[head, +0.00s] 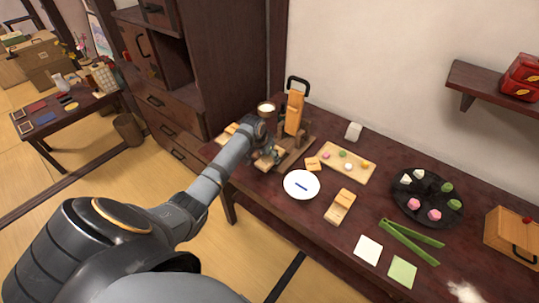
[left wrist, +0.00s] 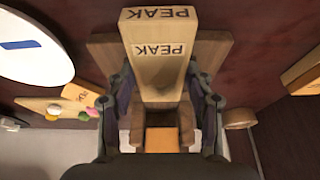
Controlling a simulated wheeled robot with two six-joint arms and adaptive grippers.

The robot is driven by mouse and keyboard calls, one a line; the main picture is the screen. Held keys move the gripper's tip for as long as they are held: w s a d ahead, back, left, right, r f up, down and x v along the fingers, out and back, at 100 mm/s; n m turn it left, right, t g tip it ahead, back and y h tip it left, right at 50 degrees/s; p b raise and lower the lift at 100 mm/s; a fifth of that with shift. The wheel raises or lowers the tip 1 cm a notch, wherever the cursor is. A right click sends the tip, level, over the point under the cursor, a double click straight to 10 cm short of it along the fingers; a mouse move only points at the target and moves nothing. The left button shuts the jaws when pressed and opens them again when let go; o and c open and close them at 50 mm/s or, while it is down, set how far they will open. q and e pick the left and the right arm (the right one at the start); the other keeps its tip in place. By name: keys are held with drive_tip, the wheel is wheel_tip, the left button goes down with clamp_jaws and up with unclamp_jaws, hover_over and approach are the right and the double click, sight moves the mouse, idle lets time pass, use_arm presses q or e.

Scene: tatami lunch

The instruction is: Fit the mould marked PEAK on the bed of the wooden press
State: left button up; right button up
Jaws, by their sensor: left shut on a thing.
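The wooden press (head: 295,112) stands at the back left of the dark table, with an upright and a black-handled lever. My left gripper (head: 266,158) is at the front of its base (head: 301,152). In the left wrist view, my left gripper (left wrist: 162,92) is shut on a pale wooden mould (left wrist: 160,72) marked PEAK on two faces. The mould is over the press base (left wrist: 216,48), between my fingers. I cannot tell whether it rests on the bed or hangs just above it. In the head view my gripper mostly hides the mould. My right gripper is out of view.
A white plate (head: 301,190) with a blue strip, a board (head: 366,175) of sweets and another wooden mould (head: 337,211) lie right of the press. Farther right are a black tray (head: 425,213), green tongs (head: 407,240) and a wooden box (head: 505,232). A cabinet (head: 215,60) stands behind left.

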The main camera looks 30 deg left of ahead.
use_arm(q)
drive_tip(key=o, duration=1.3)
drive_tip(key=shift+c, duration=0.2)
drive_tip(key=v, duration=1.2)
drive_tip(key=shift+f, duration=0.1)
